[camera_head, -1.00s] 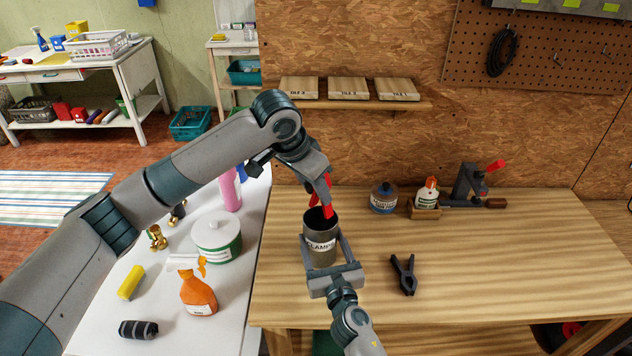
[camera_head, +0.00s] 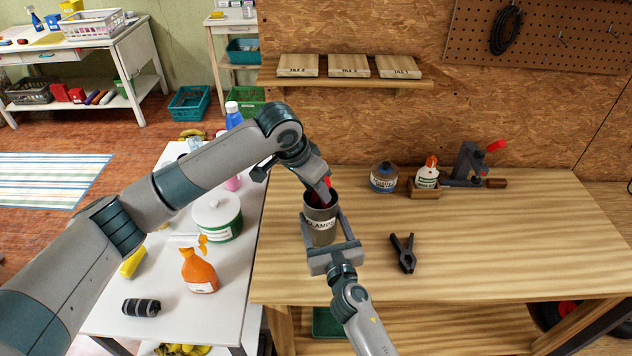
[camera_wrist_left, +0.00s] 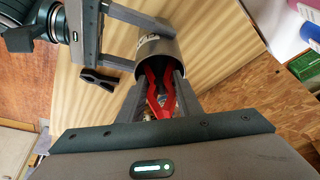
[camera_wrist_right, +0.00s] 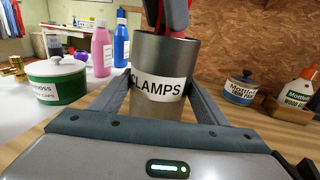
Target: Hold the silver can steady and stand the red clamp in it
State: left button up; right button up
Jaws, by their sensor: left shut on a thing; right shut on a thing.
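The silver can (camera_head: 321,230) with a "CLAMPS" label stands upright near the left end of the wooden workbench. My right gripper (camera_head: 334,240) is shut around its sides; the can also shows between the fingers in the right wrist view (camera_wrist_right: 165,70). My left gripper (camera_head: 322,192) is above the can's mouth, shut on the red clamp (camera_wrist_left: 160,85). The clamp's lower part is inside the can mouth in the left wrist view. Its red top shows over the rim in the right wrist view (camera_wrist_right: 176,14). How deep its lower end reaches is hidden.
A black clamp (camera_head: 404,253) lies on the workbench right of the can. A blue-labelled jar (camera_head: 384,178), a glue bottle (camera_head: 427,174) and a vise (camera_head: 470,163) stand at the back. An orange spray bottle (camera_head: 198,272) and a white-green pot (camera_head: 217,216) stand on the white table. The bench's right side is clear.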

aim_at(316, 198)
pick_arm(q)
jog(key=shift+f, duration=1.7)
jog(key=o, duration=1.2)
jog(key=shift+r, duration=0.1)
jog(key=shift+o, duration=0.2)
jog(key=shift+s+a+r, duration=0.15)
jog(key=shift+r, duration=0.45)
jog(key=v, duration=1)
jog(key=shift+r, duration=0.2)
pick_arm(e)
jog(key=shift+o, duration=0.2)
pick_arm(q)
jog(key=shift+s+a, duration=0.15)
pick_arm(e)
jog(key=o, duration=1.2)
jog(key=shift+c, duration=0.2)
